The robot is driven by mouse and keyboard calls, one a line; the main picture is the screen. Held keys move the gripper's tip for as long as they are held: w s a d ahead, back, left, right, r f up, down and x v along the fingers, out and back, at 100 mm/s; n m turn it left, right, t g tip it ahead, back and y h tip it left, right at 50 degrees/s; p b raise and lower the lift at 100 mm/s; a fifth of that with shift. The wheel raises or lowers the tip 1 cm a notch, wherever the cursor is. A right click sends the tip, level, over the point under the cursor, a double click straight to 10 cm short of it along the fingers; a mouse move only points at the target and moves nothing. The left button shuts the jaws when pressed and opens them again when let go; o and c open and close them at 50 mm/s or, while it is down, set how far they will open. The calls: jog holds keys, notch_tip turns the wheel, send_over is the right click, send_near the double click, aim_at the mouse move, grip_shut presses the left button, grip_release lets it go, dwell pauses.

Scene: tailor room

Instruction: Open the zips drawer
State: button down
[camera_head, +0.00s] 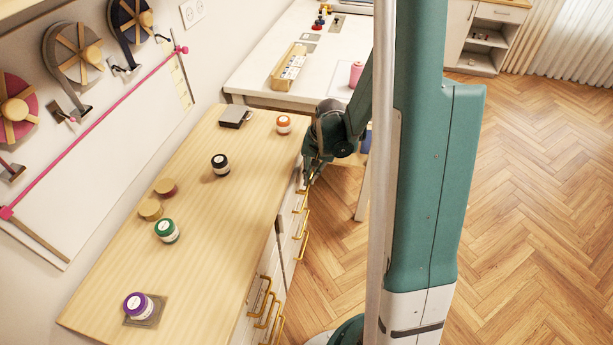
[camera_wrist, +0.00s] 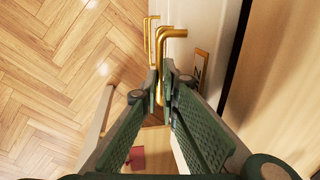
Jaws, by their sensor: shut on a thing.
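My gripper (camera_head: 307,181) is at the front of the wooden-topped cabinet (camera_head: 250,160), at the far end of its right side. In the wrist view my gripper (camera_wrist: 162,86) has its green fingers closed around a brass bar handle (camera_wrist: 176,33). The handle stands out from a white drawer front (camera_wrist: 211,30). A brass-framed label (camera_wrist: 199,70) sits on that front, partly hidden by a finger and not clearly readable. I cannot tell from these views whether the drawer stands out from the cabinet.
More brass handles (camera_head: 265,293) line the cabinet front. Several jars, such as the orange-lidded jar (camera_head: 283,124), stand on top. A white table (camera_head: 262,98) stands beyond the far end. The herringbone floor (camera_head: 540,190) at the right is clear.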

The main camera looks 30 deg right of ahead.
jog(key=s+d+b, duration=0.2)
jog(key=s+d, duration=1.7)
jog(key=c, duration=2.9)
grip_release()
jog(key=shift+o, duration=0.2)
jog(key=shift+r, duration=0.1)
notch_tip(320, 180, up, 12)
jog(key=s+d, duration=0.1)
jog(key=shift+s+d+f, duration=0.2)
jog(key=shift+s+f, duration=0.05)
jog(key=shift+s, duration=0.05)
